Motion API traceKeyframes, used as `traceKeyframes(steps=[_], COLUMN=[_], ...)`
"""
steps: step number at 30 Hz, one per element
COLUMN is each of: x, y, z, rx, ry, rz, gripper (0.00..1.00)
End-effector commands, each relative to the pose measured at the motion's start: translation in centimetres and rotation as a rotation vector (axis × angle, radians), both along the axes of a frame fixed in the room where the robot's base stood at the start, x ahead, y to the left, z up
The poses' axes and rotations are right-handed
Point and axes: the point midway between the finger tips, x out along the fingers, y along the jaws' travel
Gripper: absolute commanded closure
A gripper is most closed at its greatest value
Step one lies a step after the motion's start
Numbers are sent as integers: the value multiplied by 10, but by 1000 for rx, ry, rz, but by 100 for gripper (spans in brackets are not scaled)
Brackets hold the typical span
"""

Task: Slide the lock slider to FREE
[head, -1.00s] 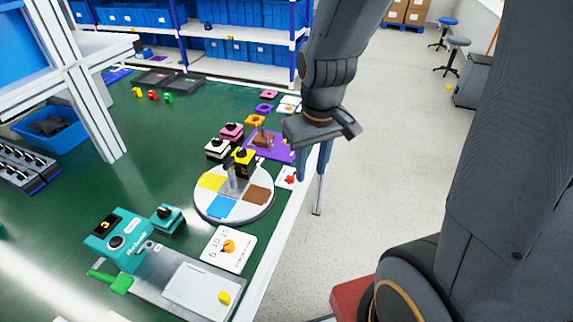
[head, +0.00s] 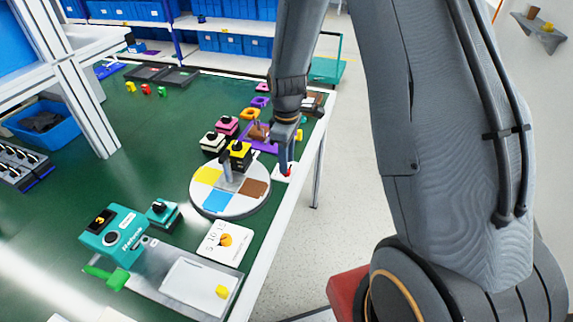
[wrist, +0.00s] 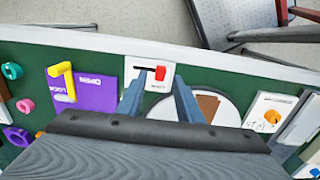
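The lock slider is a red knob (wrist: 160,72) in a dark slot on a white plate (wrist: 136,64) at the table edge. In the wrist view the knob sits at the right end of the slot. Lettering on the plate is too small to read. My gripper (wrist: 157,85) is open, with its two blue-grey fingers on either side of the plate's lower part, and the knob shows just past the fingertips. In the head view my gripper (head: 285,160) points down right over the plate (head: 282,175), with the knob mostly hidden. I cannot tell whether the fingers touch it.
A purple board with a yellow handle (wrist: 65,85) stands left of the plate in the wrist view. A round disc with coloured sectors (head: 205,202) and a yellow-topped block (head: 240,152) are close by. A white dial card (head: 226,243) lies nearer.

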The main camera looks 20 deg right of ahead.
Motion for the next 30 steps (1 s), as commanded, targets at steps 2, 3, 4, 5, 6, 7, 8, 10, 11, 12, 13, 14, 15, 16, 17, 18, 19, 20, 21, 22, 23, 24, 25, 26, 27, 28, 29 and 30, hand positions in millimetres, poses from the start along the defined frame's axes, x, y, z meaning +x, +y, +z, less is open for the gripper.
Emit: traceKeyframes(steps=[2,3,4,5,6,7,8,10,11,12,13,14,15,16,17,18,19,20,21,22,23,24,25,26,27,28,29,30], x=[-1,-1,-1,-1,-1,-1,-1,-1,-1,0,0,0,0,0,0,0,0,0,0,0,0,0,0,0,0,0,0,0], y=[0,0,0,0,0,0,0,0,0,0,0,0,0,0,0,0,0,0,0,0,0,0,0,0,0,0,0,0], z=[-10,-15,-18,-20,-23,-25,-26,-29,-29,-30,-30,-30,-30,-30,-30,-30,-30,-30,-30,-30,-30,-30,-30,-30,-30,-30,-30,-30], rx=[0,0,0,0,1,0,0,0,0,0,0,0,0,-1,0,0,0,0,0,0,0,0,0,0,0,0,0,0], ry=[2,3,3,1,1,1,1,1,0,0,0,0,0,-1,0,0,0,0,0,0,0,0,0,0,0,0,0,0], rz=[0,0,0,0,0,-1,-1,-1,-1,-1,-1,-1,-1,-1,-1,-1,-1,-1,-1,-1,-1,-1,-1,-1,-1,-1,-1,-1], gripper=[67,67,67,67,67,67,67,67,67,67,67,67,67,67,67,67,71,76,82,87,92,99,100,100,100,100,100,100])
